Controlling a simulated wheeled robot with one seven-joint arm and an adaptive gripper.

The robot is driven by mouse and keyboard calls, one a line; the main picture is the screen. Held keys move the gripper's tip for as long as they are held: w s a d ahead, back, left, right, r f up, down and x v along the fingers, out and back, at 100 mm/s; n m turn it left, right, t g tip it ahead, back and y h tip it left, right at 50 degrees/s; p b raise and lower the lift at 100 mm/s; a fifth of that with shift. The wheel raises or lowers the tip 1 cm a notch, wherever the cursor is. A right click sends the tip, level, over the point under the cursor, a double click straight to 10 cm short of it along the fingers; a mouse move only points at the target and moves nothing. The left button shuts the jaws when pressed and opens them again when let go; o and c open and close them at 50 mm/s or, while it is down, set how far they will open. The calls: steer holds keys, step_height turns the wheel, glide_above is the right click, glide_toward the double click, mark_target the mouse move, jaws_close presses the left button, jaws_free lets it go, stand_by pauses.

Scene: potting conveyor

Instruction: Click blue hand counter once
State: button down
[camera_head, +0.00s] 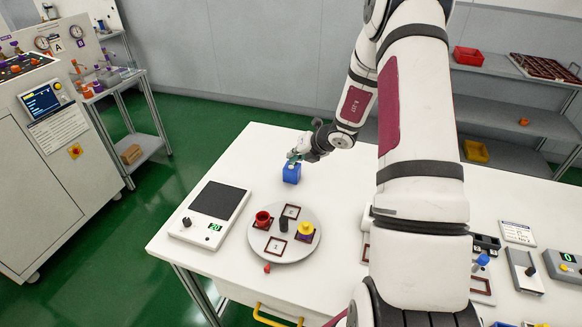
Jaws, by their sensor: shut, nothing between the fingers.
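The fingertips hide part of the counter's top. Whether they touch it or are just above it, I cannot tell.
A round grey turntable (262,249) with a red pot (262,219), a yellow-topped item (305,230) and square frames stands in front of the counter. A scale (206,216) is to the left. Bare table (248,150) lies left of the counter. My arm covers the middle.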

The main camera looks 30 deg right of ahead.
mark_target(293, 166)
steer(key=shift+f, duration=0.1)
stand_by(0.7)
steer(key=shift+f+b, duration=0.3)
steer(key=shift+f, duration=0.05)
steer(key=shift+f, duration=0.4)
stand_by(0.7)
steer(key=shift+r, duration=0.85)
steer(key=shift+r, duration=0.1)
steer(key=shift+r+p, duration=1.3)
steer(key=shift+r, duration=1.05)
